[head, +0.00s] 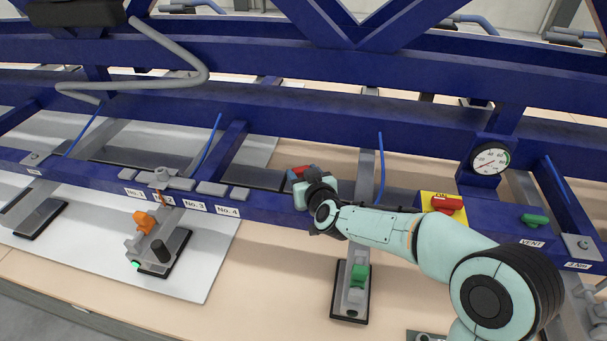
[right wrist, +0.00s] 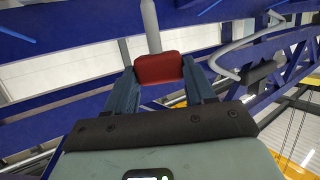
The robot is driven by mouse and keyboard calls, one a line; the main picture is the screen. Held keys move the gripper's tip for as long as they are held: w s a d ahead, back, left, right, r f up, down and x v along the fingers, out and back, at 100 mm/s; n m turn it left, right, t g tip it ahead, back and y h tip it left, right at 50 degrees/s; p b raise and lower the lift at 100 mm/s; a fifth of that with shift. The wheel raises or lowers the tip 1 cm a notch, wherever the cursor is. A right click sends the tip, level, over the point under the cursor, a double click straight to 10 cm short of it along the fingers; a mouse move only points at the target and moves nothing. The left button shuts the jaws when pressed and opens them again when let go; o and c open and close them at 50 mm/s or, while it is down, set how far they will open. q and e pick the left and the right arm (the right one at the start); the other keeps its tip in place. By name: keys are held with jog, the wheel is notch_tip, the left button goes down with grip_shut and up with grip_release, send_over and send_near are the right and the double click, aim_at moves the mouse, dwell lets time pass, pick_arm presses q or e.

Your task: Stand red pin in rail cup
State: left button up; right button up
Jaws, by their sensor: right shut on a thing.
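My right gripper (head: 302,174) is at the blue front rail (head: 270,205), right of the No.4 label. It is shut on the red pin (head: 303,170), whose red head also shows in the right wrist view (right wrist: 158,68) between the two blue-grey fingers (right wrist: 160,82). A grey rod (right wrist: 150,28) shows beyond the red head; I cannot tell whether it belongs to the pin. A grey round fitting (head: 162,174) sits on the rail above the No.1 and No.2 labels; I cannot tell whether it is the rail cup. My left gripper is not in view.
An orange clamp (head: 145,220) and a green clamp (head: 358,274) stand in front of the rail. A red knob (head: 447,204) on a yellow plate, a gauge (head: 491,158) and a green vent handle (head: 535,219) are at the right. Blue beams cross behind.

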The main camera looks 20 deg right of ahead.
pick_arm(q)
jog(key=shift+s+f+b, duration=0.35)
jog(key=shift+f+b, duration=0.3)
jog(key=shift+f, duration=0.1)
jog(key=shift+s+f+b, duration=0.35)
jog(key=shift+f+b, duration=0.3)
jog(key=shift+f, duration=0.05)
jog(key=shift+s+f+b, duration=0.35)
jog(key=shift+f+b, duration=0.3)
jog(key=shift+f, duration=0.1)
pick_arm(e)
jog(key=shift+f, duration=2.5)
jog(key=o, duration=1.2)
jog(key=shift+s, duration=0.1)
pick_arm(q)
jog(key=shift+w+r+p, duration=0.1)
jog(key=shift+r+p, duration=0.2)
pick_arm(e)
jog(key=v, duration=1.3)
jog(key=shift+s, duration=0.15)
